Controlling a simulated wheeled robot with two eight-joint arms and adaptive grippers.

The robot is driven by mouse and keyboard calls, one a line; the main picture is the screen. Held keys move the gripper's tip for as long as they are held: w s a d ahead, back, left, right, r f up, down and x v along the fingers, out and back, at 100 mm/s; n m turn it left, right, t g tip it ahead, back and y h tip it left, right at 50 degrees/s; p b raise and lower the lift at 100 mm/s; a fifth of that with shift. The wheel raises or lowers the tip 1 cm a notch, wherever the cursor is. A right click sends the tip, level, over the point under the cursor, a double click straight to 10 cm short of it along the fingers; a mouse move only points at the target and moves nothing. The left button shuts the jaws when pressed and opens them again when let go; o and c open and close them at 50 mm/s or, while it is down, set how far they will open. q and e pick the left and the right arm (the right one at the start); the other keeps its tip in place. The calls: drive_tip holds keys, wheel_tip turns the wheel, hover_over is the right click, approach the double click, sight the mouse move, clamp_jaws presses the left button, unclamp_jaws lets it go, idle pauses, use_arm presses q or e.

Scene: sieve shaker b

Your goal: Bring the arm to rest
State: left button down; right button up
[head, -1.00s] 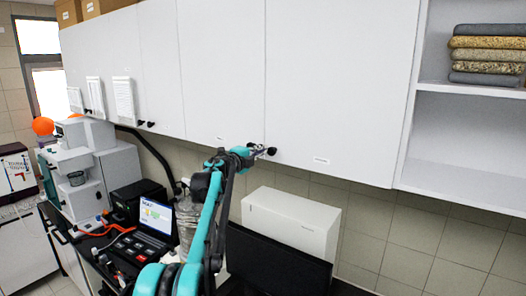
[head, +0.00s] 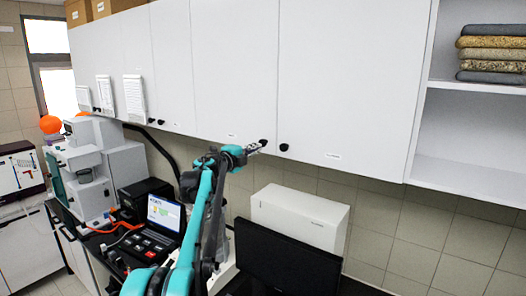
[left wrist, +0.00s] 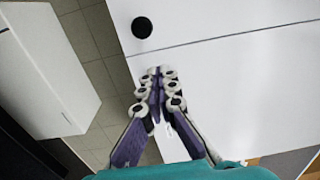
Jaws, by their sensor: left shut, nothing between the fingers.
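My left arm (head: 205,215) reaches up from the bottom of the head view. Its gripper (head: 262,146) is close to the lower edge of the white wall cabinets (head: 235,70), beside two black round knobs. In the left wrist view the gripper (left wrist: 158,80) is shut with nothing between its fingertips. A black knob (left wrist: 142,27) shows just past the fingertips, apart from them in that view. Whether the gripper touches the cabinet door cannot be told. My right gripper is not in view.
Below the cabinets stand a white box-shaped device (head: 300,218), a black monitor (head: 285,262), a laptop (head: 163,215) and white lab equipment (head: 85,175). An open shelf (head: 470,150) with folded cloths (head: 490,52) is at the right.

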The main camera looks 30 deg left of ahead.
use_arm(q)
drive_tip(key=s+a+b, duration=0.1)
drive_tip(key=s+a, duration=0.3)
drive_tip(key=a, duration=0.1)
drive_tip(key=s+d+f+n+g+y+b, duration=0.1)
drive_tip(key=s+d+f+n+y+b, duration=0.25)
drive_tip(key=d+f+n+b, duration=0.35)
drive_tip(key=s+d+f+n+y+b, duration=0.3)
drive_tip(key=d+f+n+y+b, duration=0.15)
drive_tip(key=d+f+b, duration=0.35)
drive_tip(key=s+d+f+n+g+h+b, duration=0.2)
drive_tip(key=s+d+f+b, duration=0.4)
drive_tip(key=f, duration=1.2)
drive_tip(key=s+d+f+n+g+h+b, duration=0.2)
drive_tip(key=s+d+f+g+b, duration=0.2)
drive_tip(key=s+d+f, duration=0.6)
drive_tip(key=s+d+f+n+g+h+b, duration=0.3)
drive_tip(key=s+d+f+b, duration=0.5)
drive_tip(key=f, duration=1.9)
drive_tip(key=s+g+b, duration=0.1)
drive_tip(key=s, duration=0.4)
drive_tip(key=shift+s+d, duration=0.2)
drive_tip(key=shift+s, duration=0.05)
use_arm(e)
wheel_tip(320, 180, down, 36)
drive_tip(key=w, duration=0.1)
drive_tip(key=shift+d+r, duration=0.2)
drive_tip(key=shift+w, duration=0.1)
